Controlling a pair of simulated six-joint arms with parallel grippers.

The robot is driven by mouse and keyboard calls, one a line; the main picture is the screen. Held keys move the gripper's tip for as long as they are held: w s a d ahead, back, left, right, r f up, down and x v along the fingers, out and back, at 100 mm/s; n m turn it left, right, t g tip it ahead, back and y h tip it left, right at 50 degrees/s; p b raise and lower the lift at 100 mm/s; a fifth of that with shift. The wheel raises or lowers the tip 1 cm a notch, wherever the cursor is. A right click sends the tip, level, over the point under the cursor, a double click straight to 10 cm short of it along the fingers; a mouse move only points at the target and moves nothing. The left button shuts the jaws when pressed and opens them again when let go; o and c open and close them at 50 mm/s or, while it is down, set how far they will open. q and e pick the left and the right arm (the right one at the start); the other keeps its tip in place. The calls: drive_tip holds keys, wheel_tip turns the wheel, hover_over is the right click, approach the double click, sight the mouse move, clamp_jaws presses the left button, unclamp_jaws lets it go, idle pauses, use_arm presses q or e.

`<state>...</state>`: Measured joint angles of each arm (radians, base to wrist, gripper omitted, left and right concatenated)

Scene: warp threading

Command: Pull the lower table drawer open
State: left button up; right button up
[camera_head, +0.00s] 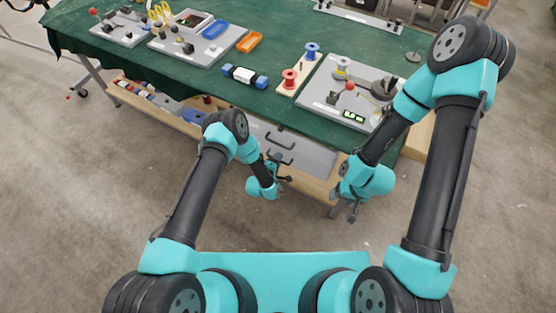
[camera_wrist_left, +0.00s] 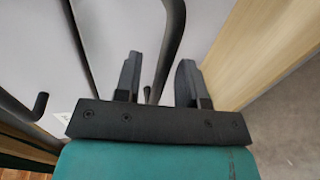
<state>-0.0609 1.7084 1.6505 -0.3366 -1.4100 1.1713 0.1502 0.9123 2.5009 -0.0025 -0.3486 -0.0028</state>
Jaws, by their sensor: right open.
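The grey drawer unit hangs under the green table, with a black upper handle (camera_head: 280,143) on its front. The lower drawer (camera_head: 308,166) is partly hidden behind my left arm and gripper. My left gripper (camera_head: 284,184) is low at the front of the drawers. In the left wrist view, my left gripper's two fingers (camera_wrist_left: 158,80) are apart, and a dark curved handle bar (camera_wrist_left: 172,45) runs between them; I cannot tell whether they touch it. My right gripper (camera_head: 352,212) is open and empty, to the right of the drawers.
The green table (camera_head: 225,85) carries trays, red and blue spools and a grey board (camera_head: 322,93) on top. A wooden shelf (camera_head: 135,95) with items runs below at the left. The concrete floor (camera_head: 90,180) in front is clear.

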use_arm(q)
drive_tip(key=shift+w+d, duration=0.1)
drive_tip(key=shift+w, duration=0.05)
drive_tip(key=shift+c, duration=0.2)
clamp_jaws()
idle(0.3)
